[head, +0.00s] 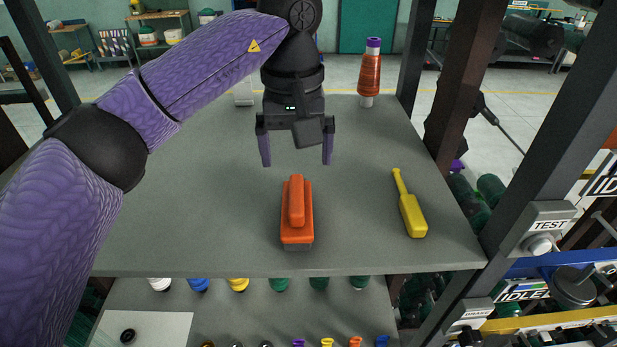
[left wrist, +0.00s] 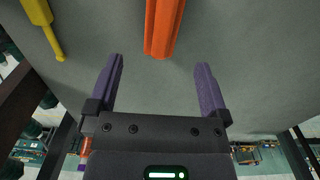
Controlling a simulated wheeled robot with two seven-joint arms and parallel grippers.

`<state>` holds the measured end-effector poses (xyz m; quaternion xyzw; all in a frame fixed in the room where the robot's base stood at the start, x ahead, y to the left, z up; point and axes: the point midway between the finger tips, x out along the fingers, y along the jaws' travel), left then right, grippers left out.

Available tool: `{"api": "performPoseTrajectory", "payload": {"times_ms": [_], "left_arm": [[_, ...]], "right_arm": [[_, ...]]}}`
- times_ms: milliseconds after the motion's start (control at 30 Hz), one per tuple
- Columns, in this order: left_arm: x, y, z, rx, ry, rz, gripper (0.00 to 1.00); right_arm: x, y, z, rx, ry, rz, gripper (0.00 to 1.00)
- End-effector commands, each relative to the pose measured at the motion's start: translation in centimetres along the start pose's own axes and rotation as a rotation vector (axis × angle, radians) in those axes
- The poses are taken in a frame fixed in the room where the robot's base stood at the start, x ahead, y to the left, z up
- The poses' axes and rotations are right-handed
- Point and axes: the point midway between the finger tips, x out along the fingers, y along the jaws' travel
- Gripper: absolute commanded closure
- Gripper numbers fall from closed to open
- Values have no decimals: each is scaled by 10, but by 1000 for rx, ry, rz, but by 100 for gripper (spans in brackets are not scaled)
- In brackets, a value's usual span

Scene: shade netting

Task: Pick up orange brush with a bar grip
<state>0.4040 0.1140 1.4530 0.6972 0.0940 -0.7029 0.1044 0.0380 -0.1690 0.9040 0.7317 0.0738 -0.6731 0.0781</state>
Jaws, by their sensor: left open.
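The orange brush (head: 297,220) with a bar grip on top lies on the grey table near its front edge, in the middle of the head view. Its end also shows in the left wrist view (left wrist: 161,30), lined up between the fingers and ahead of their tips. My left gripper (head: 297,164) is open and empty, with its purple fingers behind the brush and apart from it. In the left wrist view the left gripper (left wrist: 158,68) has its fingers spread wider than the brush. My right gripper cannot be made out in either view.
A yellow brush-like tool (head: 412,213) with a thin handle lies to the right of the orange brush. A spool of orange-brown material (head: 370,75) stands at the table's back edge. The grey tabletop (head: 190,215) is bare on the left. Dark frame posts (head: 465,90) rise on the right.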

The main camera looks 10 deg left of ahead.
Motion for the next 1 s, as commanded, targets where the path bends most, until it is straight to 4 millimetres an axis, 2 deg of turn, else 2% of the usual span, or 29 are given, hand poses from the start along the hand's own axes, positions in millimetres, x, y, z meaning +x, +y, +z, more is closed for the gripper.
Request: {"api": "performPoseTrajectory", "payload": {"times_ms": [267,433,500,600,767,867,1000], "left_arm": [[42,-4,-1,2,0,-20,0],[72,-2,-1,1,-4,-19,0],[86,-2,-2,1,-2,-18,0],[95,-2,-2,2,2,-17,0],[97,-2,-2,2,3,-16,0],[97,-2,-2,2,3,-15,17],[96,-2,-2,2,2,-15,47]], "right_arm": [[-13,0,-1,0,-1,0,15],[-36,0,-3,0,0,0,15],[-37,0,-3,0,0,0,15],[-37,0,-3,0,0,0,15],[-36,0,-3,0,0,0,15],[-36,0,-3,0,0,0,15],[-36,0,-3,1,0,-1,15]]}}
